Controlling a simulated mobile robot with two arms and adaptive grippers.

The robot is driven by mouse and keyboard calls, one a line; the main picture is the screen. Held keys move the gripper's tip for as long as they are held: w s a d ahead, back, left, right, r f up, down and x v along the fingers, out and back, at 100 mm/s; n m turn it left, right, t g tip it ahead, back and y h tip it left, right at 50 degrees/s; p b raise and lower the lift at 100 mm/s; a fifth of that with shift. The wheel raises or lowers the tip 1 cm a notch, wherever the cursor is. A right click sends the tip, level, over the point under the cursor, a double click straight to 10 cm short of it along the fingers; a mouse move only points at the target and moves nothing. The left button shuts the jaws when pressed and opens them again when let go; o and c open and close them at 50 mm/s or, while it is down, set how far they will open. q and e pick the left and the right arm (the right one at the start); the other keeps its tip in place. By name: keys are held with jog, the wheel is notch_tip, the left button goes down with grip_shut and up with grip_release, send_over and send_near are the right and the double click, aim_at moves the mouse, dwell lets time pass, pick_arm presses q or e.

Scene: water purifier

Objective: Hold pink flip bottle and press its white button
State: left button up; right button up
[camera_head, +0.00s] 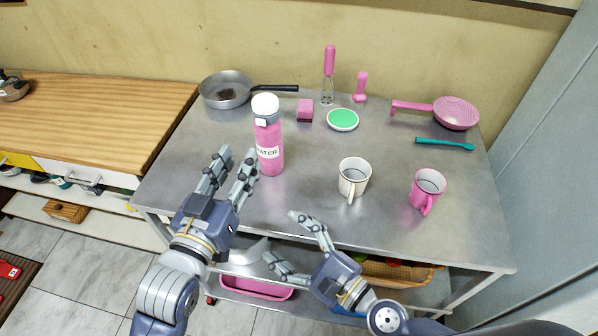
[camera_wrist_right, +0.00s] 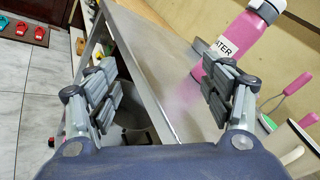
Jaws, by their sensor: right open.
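The pink flip bottle (camera_head: 268,148) stands upright on the metal table, with a white cap (camera_head: 265,104), grey neck and a "WATER" label. The white button cannot be told apart from the cap. My left gripper (camera_head: 233,163) is open, its fingers just left of the bottle's lower half; the picture does not settle whether they touch it. My right gripper (camera_head: 282,237) is open and empty at the table's front edge, in front and to the right of the bottle. In the right wrist view the bottle (camera_wrist_right: 235,50) is beyond the right gripper (camera_wrist_right: 165,90), partly hidden by a finger.
On the metal table (camera_head: 310,195), a cream mug (camera_head: 354,180) and a pink mug (camera_head: 427,188) stand to the right. Behind are a pan (camera_head: 228,88), a pink sponge (camera_head: 305,110), a green-topped dish (camera_head: 342,119) and a pink strainer (camera_head: 455,112). The table's middle is clear.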

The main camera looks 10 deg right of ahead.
aim_at(269, 147)
jog(key=w+r+m, duration=0.1)
jog(key=w+r, duration=0.1)
jog(key=w, duration=0.1)
jog(key=w+r+m+t, duration=0.1)
jog(key=w+r+m, duration=0.1)
jog(key=w, duration=0.1)
jog(key=w+r+m, duration=0.1)
jog(key=w+r, duration=0.1)
jog(key=w, duration=0.1)
jog(key=shift+d+m+t, duration=0.4)
jog(key=w+m, duration=0.1)
jog(key=w+d+m, duration=0.1)
jog(key=w+d+f+m+h, duration=0.1)
jog(key=shift+w+d, duration=0.1)
jog(key=shift+w, duration=0.3)
jog(key=shift+w+d+f+m, duration=0.3)
jog(key=shift+w+f+m, duration=0.05)
jog(key=shift+m, duration=0.15)
jog(key=shift+w, duration=0.25)
jog(key=x, duration=1)
jog(key=shift+w+a+f, duration=0.1)
jog(key=shift+w+f, duration=0.05)
jog(key=shift+f, duration=0.1)
jog(key=c, duration=1.5)
